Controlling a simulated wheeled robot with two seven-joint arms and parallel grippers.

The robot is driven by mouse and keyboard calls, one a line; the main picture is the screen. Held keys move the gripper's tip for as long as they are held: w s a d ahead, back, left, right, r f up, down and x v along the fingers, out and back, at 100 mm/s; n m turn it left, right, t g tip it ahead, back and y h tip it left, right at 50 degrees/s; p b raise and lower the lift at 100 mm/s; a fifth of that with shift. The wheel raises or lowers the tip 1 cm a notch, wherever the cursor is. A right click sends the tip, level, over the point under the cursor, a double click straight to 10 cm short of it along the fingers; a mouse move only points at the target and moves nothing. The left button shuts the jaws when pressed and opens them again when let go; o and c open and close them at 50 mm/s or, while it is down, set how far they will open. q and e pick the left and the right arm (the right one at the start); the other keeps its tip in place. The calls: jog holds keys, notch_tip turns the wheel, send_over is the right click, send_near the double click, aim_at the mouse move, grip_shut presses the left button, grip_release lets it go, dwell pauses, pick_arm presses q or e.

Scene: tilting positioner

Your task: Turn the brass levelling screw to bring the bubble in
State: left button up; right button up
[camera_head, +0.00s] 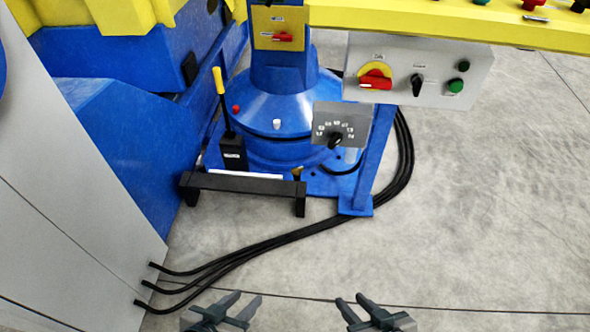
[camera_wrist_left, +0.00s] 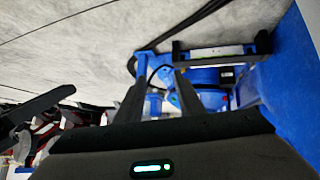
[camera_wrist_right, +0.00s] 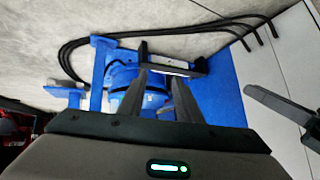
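A small brass-coloured piece (camera_head: 298,172), which looks like the levelling screw, stands at the right end of a black bar frame (camera_head: 240,184) low at the front of the blue machine. A pale strip (camera_head: 246,174) lies along that bar; I cannot make out a bubble in it. The bar also shows in the left wrist view (camera_wrist_left: 178,54) and in the right wrist view (camera_wrist_right: 142,50). My left gripper (camera_head: 250,296) and my right gripper (camera_head: 351,298) are at the bottom of the head view, both open and empty, well apart from the screw.
The blue round pedestal (camera_head: 285,100) stands behind the bar, with a yellow-handled lever (camera_head: 220,95) beside it. A grey control box (camera_head: 418,80) and dial plate (camera_head: 341,125) are on the right. Black cables (camera_head: 270,243) cross the floor. Open floor (camera_head: 480,220) lies to the right.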

pick_arm(q)
jog(key=shift+f, duration=0.1)
dwell(0.3)
